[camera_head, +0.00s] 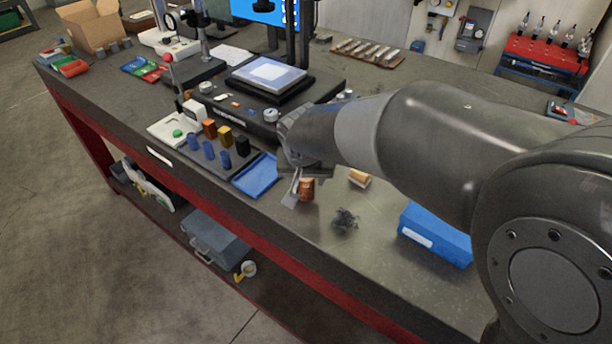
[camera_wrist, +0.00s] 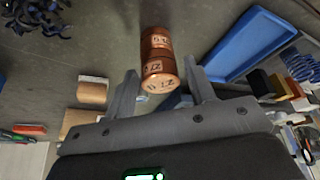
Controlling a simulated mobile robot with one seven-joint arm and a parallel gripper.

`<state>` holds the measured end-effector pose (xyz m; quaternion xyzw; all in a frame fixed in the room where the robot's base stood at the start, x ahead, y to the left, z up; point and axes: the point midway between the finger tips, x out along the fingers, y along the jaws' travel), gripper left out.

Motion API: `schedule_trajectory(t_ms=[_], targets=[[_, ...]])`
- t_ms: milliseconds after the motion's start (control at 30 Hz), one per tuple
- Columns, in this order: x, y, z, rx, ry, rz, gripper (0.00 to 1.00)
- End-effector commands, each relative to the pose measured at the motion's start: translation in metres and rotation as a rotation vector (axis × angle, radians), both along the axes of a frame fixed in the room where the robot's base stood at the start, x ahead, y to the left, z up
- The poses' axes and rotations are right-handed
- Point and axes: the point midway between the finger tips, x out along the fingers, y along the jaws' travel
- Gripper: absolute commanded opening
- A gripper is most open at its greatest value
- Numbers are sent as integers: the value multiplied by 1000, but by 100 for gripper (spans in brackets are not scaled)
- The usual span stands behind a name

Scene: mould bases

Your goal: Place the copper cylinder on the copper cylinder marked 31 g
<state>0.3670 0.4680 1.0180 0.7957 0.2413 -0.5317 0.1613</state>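Two copper cylinders appear stacked end to end in the wrist view: the nearer one (camera_wrist: 160,76) and the farther one (camera_wrist: 156,42). Both bear pale labels whose figures I cannot read surely. In the head view they show as one copper shape (camera_head: 307,189) on the bench, partly under my gripper (camera_head: 300,178). My gripper's fingers (camera_wrist: 162,80) are spread, one on each side of the nearer cylinder, with visible gaps. I cannot tell how far the fingertips reach along it.
A blue tray (camera_head: 249,188) lies left of the cylinders, beside a rack of coloured blocks (camera_head: 225,138). A wooden-looking block (camera_head: 359,178) lies to the right, dark tangled shavings (camera_head: 345,219) in front. A blue box (camera_head: 436,240) stands farther right.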

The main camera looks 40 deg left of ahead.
Motion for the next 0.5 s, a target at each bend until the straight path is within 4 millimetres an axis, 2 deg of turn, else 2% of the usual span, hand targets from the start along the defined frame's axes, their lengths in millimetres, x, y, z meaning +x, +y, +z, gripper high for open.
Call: schedule_trajectory(t_ms=[100, 333, 500], targets=[[0, 0, 0, 0, 0, 0, 57], [0, 0, 2, 1, 0, 0, 57], [-5, -3, 19, 4, -1, -1, 57]])
